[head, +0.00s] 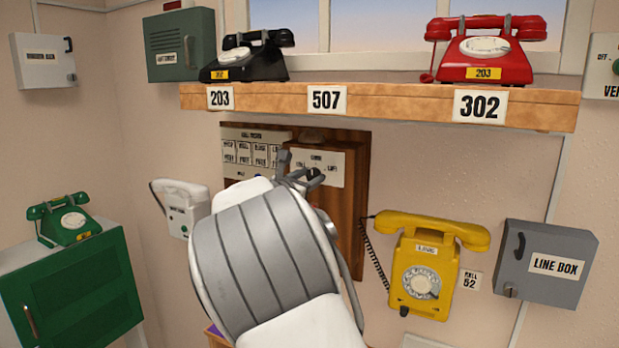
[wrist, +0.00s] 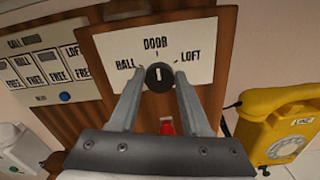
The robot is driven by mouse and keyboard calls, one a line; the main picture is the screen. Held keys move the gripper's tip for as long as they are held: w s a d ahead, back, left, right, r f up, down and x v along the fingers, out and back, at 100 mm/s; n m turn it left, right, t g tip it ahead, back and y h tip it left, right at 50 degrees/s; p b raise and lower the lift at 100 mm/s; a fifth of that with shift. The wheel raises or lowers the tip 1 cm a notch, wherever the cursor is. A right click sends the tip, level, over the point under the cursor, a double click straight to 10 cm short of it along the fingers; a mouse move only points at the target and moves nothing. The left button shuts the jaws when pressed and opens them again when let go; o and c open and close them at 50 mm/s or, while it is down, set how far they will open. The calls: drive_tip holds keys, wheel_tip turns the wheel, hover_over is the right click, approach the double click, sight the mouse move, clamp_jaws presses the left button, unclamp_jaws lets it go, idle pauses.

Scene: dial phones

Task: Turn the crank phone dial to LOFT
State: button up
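The crank phone is a wooden box (head: 357,200) on the wall, with a white plate (wrist: 205,43) lettered HALL, DOOR and LOFT. Its round black dial (wrist: 159,77) has a white mark that stands upright, toward DOOR at the top. LOFT is at the upper right and HALL at the left. My gripper (wrist: 160,74) is open, with one finger on each side of the dial. A slight gap seems to show between fingers and dial; I cannot tell whether either touches. In the head view my gripper (head: 302,175) partly covers the plate.
A call board (wrist: 45,70) with several labelled windows is left of the box. A red part (wrist: 166,126) shows below the dial between my fingers. A yellow phone (head: 426,262) hangs close on the right, a white phone (head: 183,207) on the left. A wooden shelf (head: 400,100) juts out above.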

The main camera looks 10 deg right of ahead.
clamp_jaws()
drive_tip(key=shift+f+b, duration=0.15)
drive_tip(key=shift+b, duration=0.3)
drive_tip(key=m+b, duration=0.2)
drive_tip(key=b, duration=0.1)
drive_tip(key=shift+f, duration=0.2)
drive_tip(key=m+b, duration=0.3)
drive_tip(key=b, duration=0.2)
drive_tip(key=shift+d+m, duration=0.15)
drive_tip(key=shift+m, duration=0.15)
drive_tip(key=m+b, duration=0.3)
drive_tip(key=b, duration=0.1)
drive_tip(key=shift+r+m+b, duration=0.15)
drive_tip(key=shift+m+b, duration=1.35)
drive_tip(key=shift+m, duration=0.1)
